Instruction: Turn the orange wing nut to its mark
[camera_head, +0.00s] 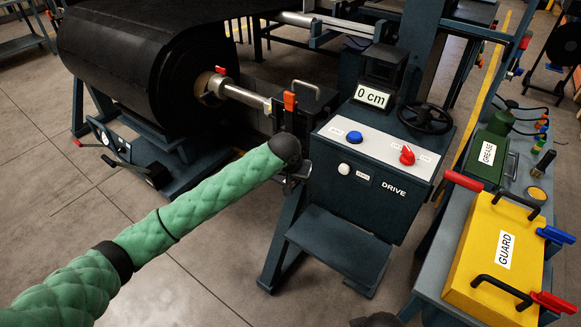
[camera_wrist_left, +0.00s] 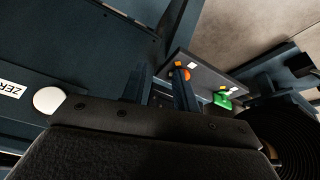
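A small orange part (camera_wrist_left: 186,74), perhaps the wing nut, shows close to the tip of one finger in the left wrist view. It sits on a grey panel with small orange marks, and its shape is partly hidden by the finger. My left gripper (camera_wrist_left: 160,80) is open, its two dark fingers apart with no object visible between them. In the head view, my green-sleeved left arm ends beside the drive console, and the gripper (camera_head: 296,173) is mostly hidden behind the wrist. An upright orange piece (camera_head: 289,101) stands just above the wrist there.
The drive console (camera_head: 372,182) has a blue button, a red knob and a white button (camera_wrist_left: 48,100). A black belt roll (camera_head: 150,60) stands left. A yellow guard (camera_head: 498,250) lies on the right bench. A green part (camera_wrist_left: 222,102) is near the orange one.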

